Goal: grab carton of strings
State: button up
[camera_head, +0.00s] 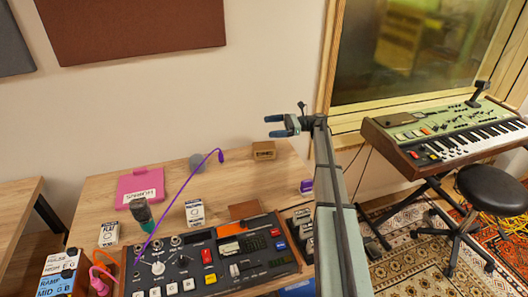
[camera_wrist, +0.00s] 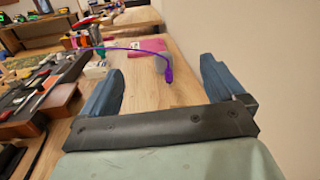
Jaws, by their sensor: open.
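Several small cartons stand on the wooden desk, and their print is too small to tell which holds strings. A white carton with dark print (camera_head: 195,212) stands behind the mixer; a white carton also shows left of the fingers in the wrist view (camera_wrist: 96,70). Another white carton (camera_head: 109,234) is at the left, and a brown carton with a dark label (camera_head: 264,150) sits at the back edge. My gripper (camera_head: 270,126) is open and empty, appearing above and near the brown carton. Its blue fingers also show in the wrist view (camera_wrist: 161,75), with desk surface between them.
A mixer (camera_head: 215,255) fills the desk front. A pink box (camera_head: 140,187) lies at the back left, and a purple box (camera_head: 306,186) at the right edge. A keyboard (camera_head: 440,135) stands farther right.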

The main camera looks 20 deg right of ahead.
jog(key=m, duration=0.1)
send_near(264, 145)
jog(key=d, duration=0.1)
jog(key=s+d, duration=0.1)
jog(key=d, duration=0.1)
jog(key=shift+d+t, duration=0.25)
jog(key=shift+t, duration=0.05)
jog(key=shift+a, duration=0.1)
jog(key=a, duration=0.2)
jog(key=w+a, duration=0.1)
jog(key=a, duration=0.5)
jog(key=shift+w, duration=0.15)
jog(key=shift+w+a+f, duration=0.1)
jog(key=shift+w+a, duration=0.05)
jog(key=shift+a, duration=0.75)
jog(key=shift+w+a+f, duration=0.1)
jog(key=shift+a, duration=0.8)
jog(key=shift+w+a+f, duration=0.1)
jog(key=shift+w+a, duration=0.05)
jog(key=shift+a, duration=0.7)
jog(key=c, duration=1.5)
